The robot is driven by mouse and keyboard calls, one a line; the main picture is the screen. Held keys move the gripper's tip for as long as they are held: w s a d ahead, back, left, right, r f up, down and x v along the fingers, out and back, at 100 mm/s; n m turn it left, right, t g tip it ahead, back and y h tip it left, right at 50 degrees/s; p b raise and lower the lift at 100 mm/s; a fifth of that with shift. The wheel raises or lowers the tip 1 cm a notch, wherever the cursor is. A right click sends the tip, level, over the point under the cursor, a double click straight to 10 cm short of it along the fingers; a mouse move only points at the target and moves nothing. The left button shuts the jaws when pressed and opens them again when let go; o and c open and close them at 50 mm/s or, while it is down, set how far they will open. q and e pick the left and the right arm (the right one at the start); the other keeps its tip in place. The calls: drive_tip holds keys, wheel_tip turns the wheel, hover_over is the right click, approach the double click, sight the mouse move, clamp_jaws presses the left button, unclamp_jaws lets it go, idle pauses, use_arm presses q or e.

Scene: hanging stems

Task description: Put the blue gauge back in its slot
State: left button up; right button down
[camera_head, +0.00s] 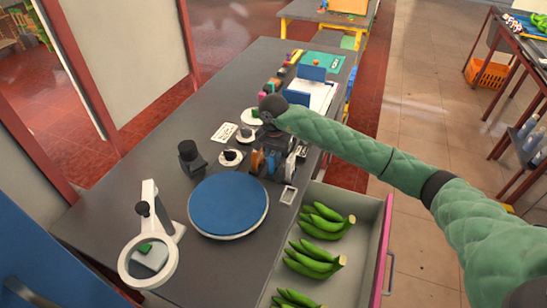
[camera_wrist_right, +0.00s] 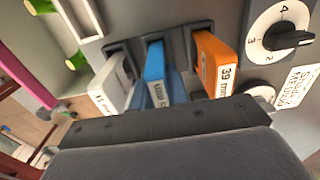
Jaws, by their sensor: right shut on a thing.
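My right gripper (camera_head: 273,140) is over the dark gauge rack on the bench. Its dark jaws (camera_wrist_right: 165,125) cross the lower part of the wrist view, shut on the blue gauge (camera_wrist_right: 154,65). The blue gauge carries a white label and lines up with the middle of the rack (camera_wrist_right: 190,40), between a white gauge (camera_wrist_right: 108,85) and an orange gauge (camera_wrist_right: 212,62). I cannot tell how deep it sits in its slot. In the head view, the orange gauge (camera_head: 257,162) also shows beside the gripper. My left gripper is not in view.
Dials (camera_wrist_right: 282,38) with black knobs lie close beside the orange gauge. An open drawer (camera_head: 370,225) with green bananas (camera_head: 322,222) juts out at the right.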

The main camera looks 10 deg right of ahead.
drive_tip(key=shift+f, duration=0.15)
drive_tip(key=c, duration=1.3)
unclamp_jaws()
drive_tip(key=shift+r, duration=0.2)
drive_tip(key=shift+r+b, duration=0.25)
drive_tip(key=shift+b, duration=0.05)
wheel_tip(320, 180, up, 5)
drive_tip(key=shift+r+b, duration=0.2)
drive_tip(key=shift+b, duration=1.05)
drive_tip(key=shift+r, duration=0.8)
